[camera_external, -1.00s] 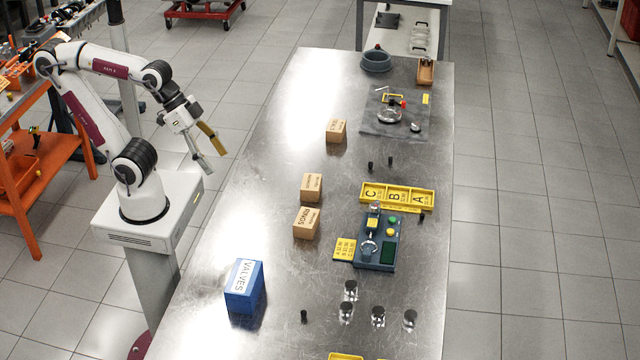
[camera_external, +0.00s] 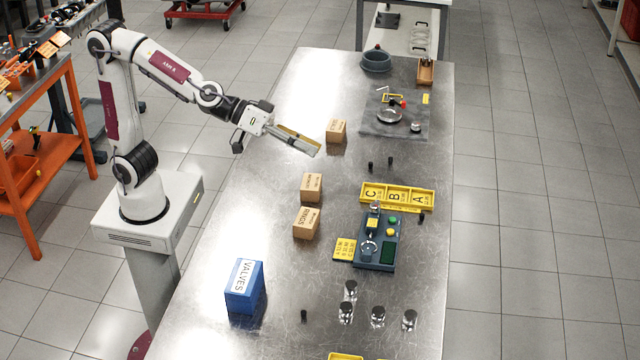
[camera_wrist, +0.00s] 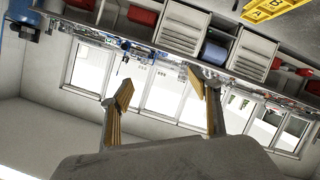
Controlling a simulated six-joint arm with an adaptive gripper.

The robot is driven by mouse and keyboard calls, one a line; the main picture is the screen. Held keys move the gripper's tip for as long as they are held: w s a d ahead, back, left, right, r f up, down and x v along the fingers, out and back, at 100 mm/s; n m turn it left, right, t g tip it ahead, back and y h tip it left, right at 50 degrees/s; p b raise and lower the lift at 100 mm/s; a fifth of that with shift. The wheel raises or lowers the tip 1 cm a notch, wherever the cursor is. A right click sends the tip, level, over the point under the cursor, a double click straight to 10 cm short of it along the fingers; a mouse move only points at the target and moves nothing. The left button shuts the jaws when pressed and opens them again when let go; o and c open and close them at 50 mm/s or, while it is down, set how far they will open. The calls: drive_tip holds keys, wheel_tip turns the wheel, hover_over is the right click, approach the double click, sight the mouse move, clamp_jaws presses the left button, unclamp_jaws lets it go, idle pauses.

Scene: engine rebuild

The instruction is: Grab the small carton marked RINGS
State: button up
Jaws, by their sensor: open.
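The small carton marked RINGS (camera_external: 306,223) is a brown box standing on the metal table, its label facing the camera. A second brown carton (camera_external: 311,187) stands just behind it, and a third (camera_external: 336,132) stands farther back; their labels are too small to read surely. My gripper (camera_external: 318,149) is empty, held above the table near the third carton, and points to the right. It is away from the RINGS carton, up and beyond it. In the wrist view my gripper (camera_wrist: 158,90) has its two fingers spread apart with nothing between them; no carton shows there.
A blue VALVES box (camera_external: 244,287) stands at the front left. A yellow tray marked A, B, C (camera_external: 398,209) and a blue-grey fixture (camera_external: 376,243) lie right of the cartons. Several dark-topped cylinders (camera_external: 378,316) stand in front. The table's left rear is bare.

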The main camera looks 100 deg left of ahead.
drive_tip(key=w+a+f+n+y, duration=0.3)
drive_tip(key=w+n+y, duration=0.1)
drive_tip(key=w, duration=0.3)
drive_tip(key=n+g+y, duration=0.7)
drive_tip(key=g+y, duration=0.3)
drive_tip(key=g, duration=0.1)
hover_over(302, 223)
drive_tip(key=w, duration=0.1)
wheel_tip(302, 223, down, 20)
drive_tip(key=shift+r, duration=0.1)
drive_tip(key=shift+s+f+g, duration=0.25)
drive_tip(key=shift+s+g, duration=0.05)
drive_tip(key=shift+s, duration=0.2)
drive_tip(key=shift+f, duration=1.8)
